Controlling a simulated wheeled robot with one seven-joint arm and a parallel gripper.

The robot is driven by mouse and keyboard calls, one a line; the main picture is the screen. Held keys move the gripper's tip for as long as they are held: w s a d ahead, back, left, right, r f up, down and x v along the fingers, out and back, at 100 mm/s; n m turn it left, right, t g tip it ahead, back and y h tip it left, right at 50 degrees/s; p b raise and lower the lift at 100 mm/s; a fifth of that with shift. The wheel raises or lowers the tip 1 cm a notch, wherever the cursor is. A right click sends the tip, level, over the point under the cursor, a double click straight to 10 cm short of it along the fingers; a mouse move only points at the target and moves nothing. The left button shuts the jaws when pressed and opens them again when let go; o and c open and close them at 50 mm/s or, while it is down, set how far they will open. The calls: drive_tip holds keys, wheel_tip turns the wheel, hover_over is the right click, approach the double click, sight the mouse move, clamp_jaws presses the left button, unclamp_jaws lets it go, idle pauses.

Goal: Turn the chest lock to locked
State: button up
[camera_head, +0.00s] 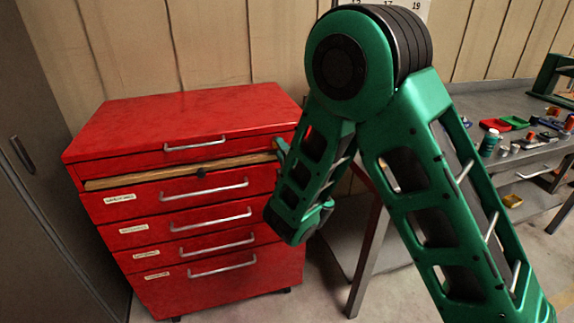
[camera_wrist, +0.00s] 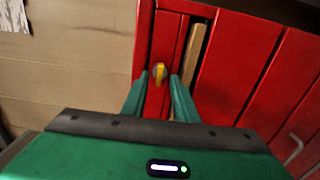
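The red chest (camera_head: 180,120) stands left of centre in the head view, its drawers seeming closed. The chest lock (camera_wrist: 160,74) is a yellow knob on a dark round base on that panel. The knob looks roughly upright in the wrist picture; which setting this is, I cannot tell. My gripper (camera_wrist: 160,80) is open, one green finger either side of the lock and apart from each other. Whether they touch the knob is unclear. In the head view my arm hides the lock and most of my gripper.
A pale wooden strip (camera_head: 140,178) runs across the chest front below the top drawer. A grey workbench (camera_head: 530,160) with small cans and trays stands at right. A dark cabinet (camera_head: 40,200) stands close at left. A panelled wall is behind.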

drive_tip(key=v, duration=0.9)
drive_tip(key=shift+s, duration=0.25)
idle(0.6)
